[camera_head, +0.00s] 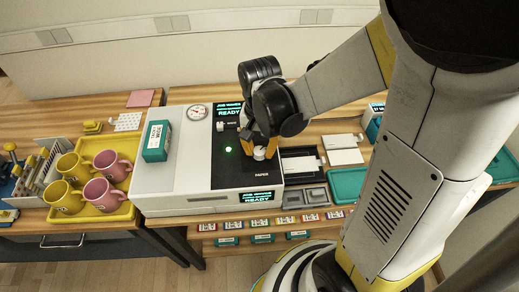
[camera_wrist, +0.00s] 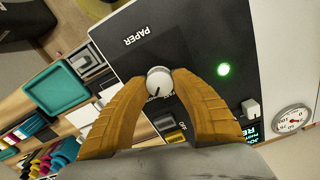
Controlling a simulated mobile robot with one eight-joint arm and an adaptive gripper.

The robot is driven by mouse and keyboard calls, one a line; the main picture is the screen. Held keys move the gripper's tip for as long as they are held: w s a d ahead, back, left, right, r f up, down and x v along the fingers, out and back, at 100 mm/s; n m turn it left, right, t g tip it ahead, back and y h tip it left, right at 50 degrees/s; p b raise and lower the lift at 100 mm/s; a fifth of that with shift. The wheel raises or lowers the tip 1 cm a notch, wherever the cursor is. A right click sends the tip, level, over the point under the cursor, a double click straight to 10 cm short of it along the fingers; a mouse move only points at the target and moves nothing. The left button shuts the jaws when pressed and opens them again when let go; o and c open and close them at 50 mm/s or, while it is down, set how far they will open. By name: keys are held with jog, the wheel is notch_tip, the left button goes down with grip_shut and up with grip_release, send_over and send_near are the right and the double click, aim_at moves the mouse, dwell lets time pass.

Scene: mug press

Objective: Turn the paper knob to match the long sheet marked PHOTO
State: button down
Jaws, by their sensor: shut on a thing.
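The paper knob (camera_wrist: 159,82) is a round whitish dial with a dark pointer line on the black panel of the white press (camera_head: 185,180). The word PAPER is printed beside it. My gripper (camera_wrist: 160,80) has its two tan fingers closed around the knob, one on each side. In the head view my gripper (camera_head: 258,152) reaches down onto the panel and partly hides the knob (camera_head: 259,153). Some marks around the knob are hidden by the fingers. I cannot pick out a sheet marked PHOTO for sure.
A green light (camera_head: 228,149) glows on the panel, and a screen (camera_head: 257,197) reads READY. A teal box (camera_head: 157,141) stands on the press. A yellow tray (camera_head: 103,216) with pink and yellow mugs is at left. A teal tray (camera_head: 346,185) lies at right.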

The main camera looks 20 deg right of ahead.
aim_at(260, 150)
jog(key=shift+m, duration=0.6)
jog(key=c, duration=1)
grip_release()
notch_tip(260, 150, up, 12)
